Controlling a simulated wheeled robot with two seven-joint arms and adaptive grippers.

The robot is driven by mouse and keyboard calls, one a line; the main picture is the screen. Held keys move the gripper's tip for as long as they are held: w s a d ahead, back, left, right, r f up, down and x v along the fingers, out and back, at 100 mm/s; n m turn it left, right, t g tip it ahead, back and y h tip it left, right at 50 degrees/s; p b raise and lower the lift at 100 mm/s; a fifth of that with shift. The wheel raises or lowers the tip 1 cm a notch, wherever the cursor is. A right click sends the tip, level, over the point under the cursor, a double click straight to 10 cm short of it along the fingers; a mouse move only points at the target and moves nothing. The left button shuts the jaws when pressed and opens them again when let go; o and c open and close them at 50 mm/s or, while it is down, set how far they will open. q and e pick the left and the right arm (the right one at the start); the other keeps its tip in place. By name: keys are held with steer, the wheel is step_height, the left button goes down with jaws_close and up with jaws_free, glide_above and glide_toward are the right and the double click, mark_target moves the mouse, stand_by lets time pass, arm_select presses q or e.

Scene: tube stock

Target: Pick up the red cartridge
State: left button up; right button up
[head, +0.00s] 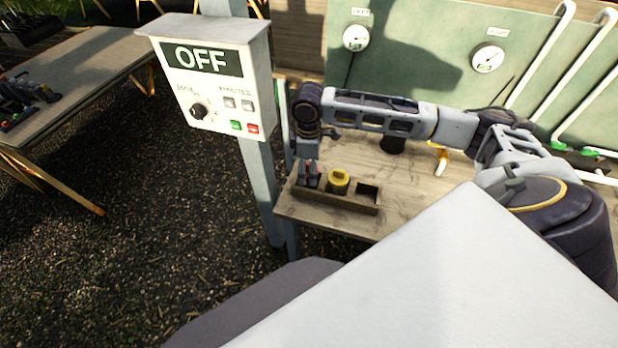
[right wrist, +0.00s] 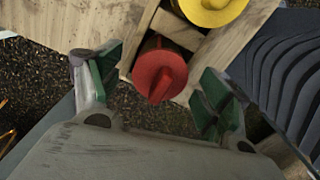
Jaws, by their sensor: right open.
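The red cartridge (right wrist: 161,72) sits in the left compartment of a wooden rack (head: 330,199). In the right wrist view it is upright, its red top and raised ridge facing the camera. My right gripper (right wrist: 161,84) is open, its green-padded fingers on either side of the cartridge with gaps between. In the head view my right gripper (head: 309,176) points down over the rack's left compartment and mostly hides the cartridge; only bits of red show. My left gripper is not in view.
A yellow cartridge (head: 339,181) stands in the middle compartment, close beside my right gripper. The right compartment (head: 368,193) looks empty. A control box (head: 205,85) reading OFF stands on a post left of the wooden table (head: 408,190). A yellow-and-white item (head: 441,163) is farther back.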

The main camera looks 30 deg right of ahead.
steer(key=shift+f, duration=1.15)
steer(key=shift+c, duration=0.4)
steer(key=c, duration=1)
steer(key=shift+c, duration=0.2)
steer(key=shift+r, duration=0.1)
steer(key=shift+r, duration=4.95)
steer(key=shift+r, duration=0.15)
steer(key=shift+r+p, duration=2.35)
steer(key=shift+p, duration=0.9)
